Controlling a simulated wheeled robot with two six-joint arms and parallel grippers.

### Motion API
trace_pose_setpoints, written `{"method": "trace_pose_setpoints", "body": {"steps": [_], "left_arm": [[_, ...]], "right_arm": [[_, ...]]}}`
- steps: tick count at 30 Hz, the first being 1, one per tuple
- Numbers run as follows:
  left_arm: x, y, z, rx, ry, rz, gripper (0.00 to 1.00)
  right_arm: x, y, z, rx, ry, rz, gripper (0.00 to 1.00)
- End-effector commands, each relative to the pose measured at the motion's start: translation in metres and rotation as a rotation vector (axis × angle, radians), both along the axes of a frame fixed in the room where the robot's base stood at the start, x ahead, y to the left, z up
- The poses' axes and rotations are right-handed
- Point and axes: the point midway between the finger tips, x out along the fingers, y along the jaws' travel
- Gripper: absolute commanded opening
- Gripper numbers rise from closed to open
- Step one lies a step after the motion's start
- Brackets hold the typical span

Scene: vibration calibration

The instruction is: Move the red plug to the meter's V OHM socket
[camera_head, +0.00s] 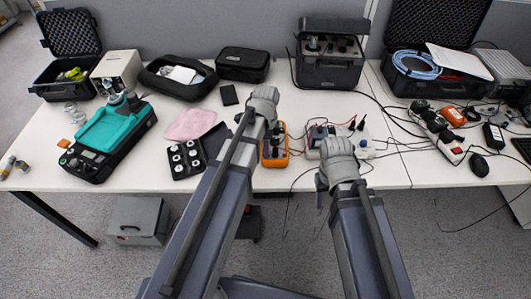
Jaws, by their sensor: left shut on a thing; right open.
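The orange meter (273,158) lies on the white table at the middle, partly covered by my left arm. Its sockets and their labels are too small to read. My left gripper (266,101) is just beyond and above the meter. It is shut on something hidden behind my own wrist. My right gripper (338,148) is open, in front of a pale device (313,152) with dark plugs or leads on it. I cannot make out the red plug for certain; a small reddish spot shows on top of that device.
A black tray with round pieces (187,158), a pink cloth (191,124) and a teal-topped device (110,130) are at the left. A dark toolbox (329,74) stands behind. A power strip (437,129) and loose cables are at the right.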

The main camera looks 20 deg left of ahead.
Motion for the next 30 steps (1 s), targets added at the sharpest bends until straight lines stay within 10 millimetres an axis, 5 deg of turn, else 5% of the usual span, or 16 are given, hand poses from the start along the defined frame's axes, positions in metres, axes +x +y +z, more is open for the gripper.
{"method": "trace_pose_setpoints", "body": {"steps": [3, 30], "left_arm": [[0.0001, 0.0000, 0.0000, 0.000, 0.000, 0.000, 0.00], [0.0000, 0.0000, 0.0052, 0.000, 0.000, 0.000, 0.00]], "right_arm": [[0.0000, 0.0000, 0.0000, 0.000, 0.000, 0.000, 0.50], [0.0000, 0.0000, 0.0051, 0.000, 0.000, 0.000, 0.50]]}}
